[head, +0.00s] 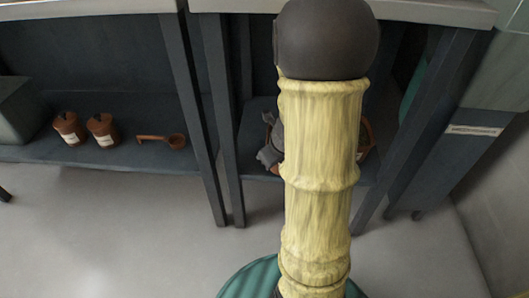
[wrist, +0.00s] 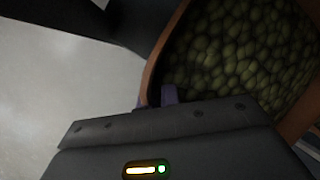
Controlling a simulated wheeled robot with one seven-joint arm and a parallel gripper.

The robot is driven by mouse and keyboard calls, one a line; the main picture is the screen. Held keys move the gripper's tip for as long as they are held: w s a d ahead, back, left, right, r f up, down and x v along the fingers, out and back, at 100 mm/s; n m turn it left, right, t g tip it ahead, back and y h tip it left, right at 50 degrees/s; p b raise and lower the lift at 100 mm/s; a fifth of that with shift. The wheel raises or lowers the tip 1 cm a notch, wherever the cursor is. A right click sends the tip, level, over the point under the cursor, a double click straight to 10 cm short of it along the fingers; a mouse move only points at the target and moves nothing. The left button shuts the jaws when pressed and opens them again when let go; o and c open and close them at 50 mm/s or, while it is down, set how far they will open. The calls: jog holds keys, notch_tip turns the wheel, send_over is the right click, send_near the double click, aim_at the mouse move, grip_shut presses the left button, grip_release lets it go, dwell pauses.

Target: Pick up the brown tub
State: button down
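The brown tub (head: 369,136) stands on the lower shelf behind my arm, which hides most of it in the head view; only bits of its rim show on either side. In the wrist view the brown tub (wrist: 150,72) is close, with its rim and a fill of green round pieces visible. My gripper (head: 268,155) is at the left side of the tub in the head view. In the wrist view a purplish fingertip of my gripper (wrist: 166,97) is at the tub's near rim. The other finger is not clear, so whether the rim is gripped cannot be told.
Two brown labelled jars (head: 69,129) (head: 103,129) and a brown ladle (head: 174,141) sit on the left shelf (head: 120,155). Dark upright posts (head: 206,120) stand left and right of the tub's bay. The grey floor (head: 110,230) in front is clear.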

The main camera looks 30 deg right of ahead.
jog(key=s+b, duration=0.4)
jog(key=s, duration=0.3)
jog(key=shift+s, duration=0.2)
jog(key=shift+a+r, duration=0.1)
dwell(0.7)
